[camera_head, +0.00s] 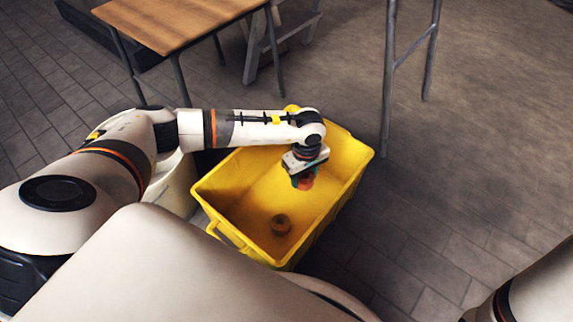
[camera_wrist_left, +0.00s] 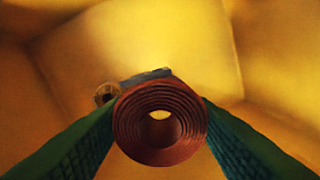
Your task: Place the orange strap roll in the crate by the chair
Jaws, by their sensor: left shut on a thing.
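The orange strap roll (camera_head: 306,184) is held in my left gripper (camera_head: 302,174), inside the outline of the yellow crate (camera_head: 345,160). In the left wrist view the roll (camera_wrist_left: 135,128) shows end-on as reddish-orange wound rings with a hole, between two green ribbed fingers. My left gripper is shut on it. The roll appears above the crate floor; its exact height is hard to tell. My right gripper is out of view.
A small brownish round thing (camera_head: 281,224) lies on the crate floor and also shows in the left wrist view (camera_wrist_left: 107,94). A wooden-topped table (camera_head: 175,20) stands behind left. Metal legs (camera_head: 389,80) stand behind right. Floor to the right is clear.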

